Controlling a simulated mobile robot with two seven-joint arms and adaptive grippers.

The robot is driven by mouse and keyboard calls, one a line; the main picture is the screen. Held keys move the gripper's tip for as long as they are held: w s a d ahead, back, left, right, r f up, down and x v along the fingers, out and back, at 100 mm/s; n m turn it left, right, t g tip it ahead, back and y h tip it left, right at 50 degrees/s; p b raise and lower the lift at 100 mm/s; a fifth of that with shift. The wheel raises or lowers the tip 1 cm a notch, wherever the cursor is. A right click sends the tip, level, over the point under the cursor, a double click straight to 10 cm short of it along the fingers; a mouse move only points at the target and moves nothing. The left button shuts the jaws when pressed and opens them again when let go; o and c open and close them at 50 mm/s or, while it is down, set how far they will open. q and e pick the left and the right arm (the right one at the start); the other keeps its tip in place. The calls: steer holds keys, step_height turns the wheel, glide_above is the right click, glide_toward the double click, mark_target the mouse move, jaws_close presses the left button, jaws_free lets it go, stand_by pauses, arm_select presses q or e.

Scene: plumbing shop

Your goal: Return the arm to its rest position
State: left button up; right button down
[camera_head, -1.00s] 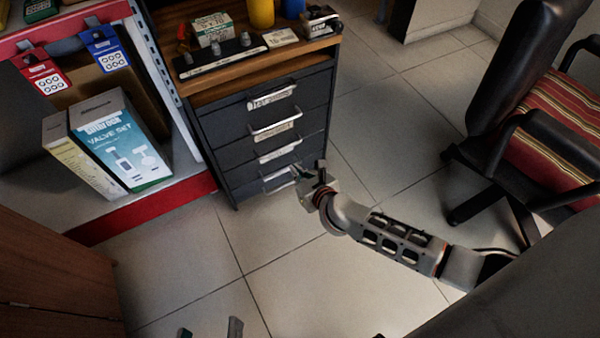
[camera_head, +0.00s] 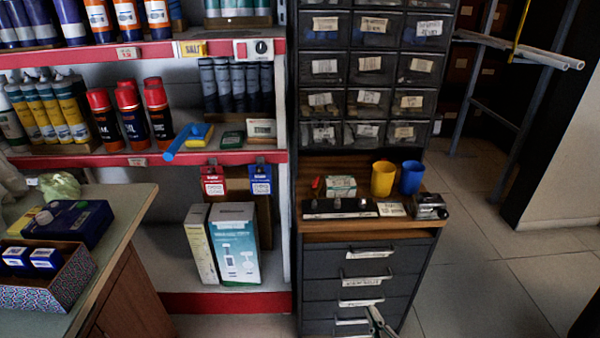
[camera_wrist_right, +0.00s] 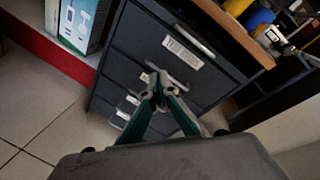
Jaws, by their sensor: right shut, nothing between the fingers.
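My right gripper (camera_head: 374,314) shows at the bottom edge of the head view, in front of the lower drawers of a dark cabinet (camera_head: 322,283). Only its finger end shows there; the rest of the arm is out of frame. In the right wrist view the green-backed fingers of the right gripper (camera_wrist_right: 157,84) meet at the tips with nothing between them. Behind them is the drawer front (camera_wrist_right: 190,88) with its metal handles; I cannot tell whether the fingers touch it. The drawers look closed. My left gripper is out of view.
A wooden cabinet top (camera_head: 318,228) holds a yellow cup (camera_head: 383,180), a blue cup (camera_head: 411,178) and small items. Red-edged shelves (camera_head: 130,157) stand at the left, with boxed valve sets (camera_head: 236,245) below. A counter (camera_head: 125,212) is at lower left. Open tiled floor (camera_head: 480,290) lies right.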

steer(key=s+a+r+n+y+p, duration=0.35)
steer(key=s+r+n+p, duration=0.55)
steer(key=s+r+n, duration=0.6)
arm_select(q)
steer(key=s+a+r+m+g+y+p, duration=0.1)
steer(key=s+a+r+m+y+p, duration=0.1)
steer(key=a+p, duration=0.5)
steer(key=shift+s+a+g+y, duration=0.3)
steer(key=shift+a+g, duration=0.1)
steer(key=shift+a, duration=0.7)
arm_select(e)
steer(key=s+d+f+n+g+h, duration=0.1)
steer(key=s+d+f+n+g, duration=0.1)
steer(key=s+n, duration=0.5)
steer(key=s+d+f+n+g+h, duration=0.2)
steer(key=s+d+f+n+g, duration=0.1)
steer(key=s+n, duration=0.4)
steer(key=shift+s+d+f, duration=0.15)
steer(key=shift+s, duration=0.5)
steer(key=shift+h, duration=0.25)
